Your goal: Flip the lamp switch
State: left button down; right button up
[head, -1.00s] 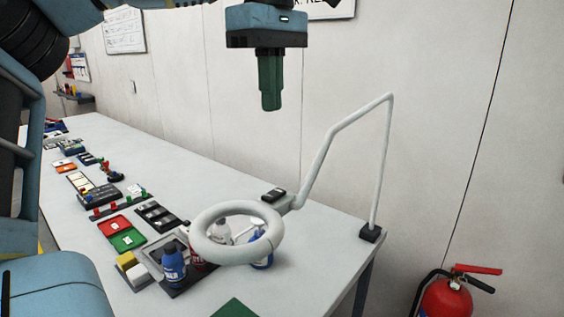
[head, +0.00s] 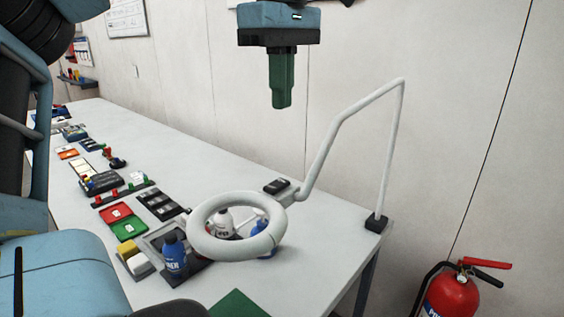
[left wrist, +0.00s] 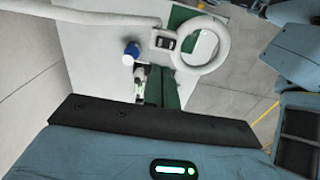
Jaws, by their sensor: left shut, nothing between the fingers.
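The lamp is white, with a ring head (head: 202,243) over the bench and a jointed arm (head: 323,145) rising from a black clamp at the bench's right edge. Its black switch (head: 277,186) is on a small housing where the arm meets the ring. The switch also shows in the left wrist view (left wrist: 166,43), beside the ring. My left gripper (head: 281,105) points straight down above the switch, well apart from it. Its green fingers are shut and empty. My right gripper is not in view. I cannot tell the switch's position.
The bench (head: 320,235) carries bottles (head: 174,256) under and beside the ring, with red and green trays (head: 116,213) and other small items leftward. The lamp arm stands right of my left gripper. A wall is behind. A red extinguisher (head: 450,298) stands at right.

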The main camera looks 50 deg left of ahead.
aim_at(279, 182)
pick_arm(q)
notch_tip(279, 182, down, 12)
jog(key=shift+r+p, duration=0.25)
jog(key=shift+p, duration=0.05)
dwell(0.3)
jog(key=shift+w+f+b, duration=0.1)
jog(key=shift+f+b, duration=0.2)
jog(key=shift+f, duration=0.05)
jog(key=shift+r, duration=0.1)
jog(key=shift+s, duration=0.2)
jog(key=shift+s, duration=0.2)
jog(key=shift+s+d+r, duration=0.1)
jog(key=shift+s+r, duration=0.1)
jog(key=shift+s, duration=0.3)
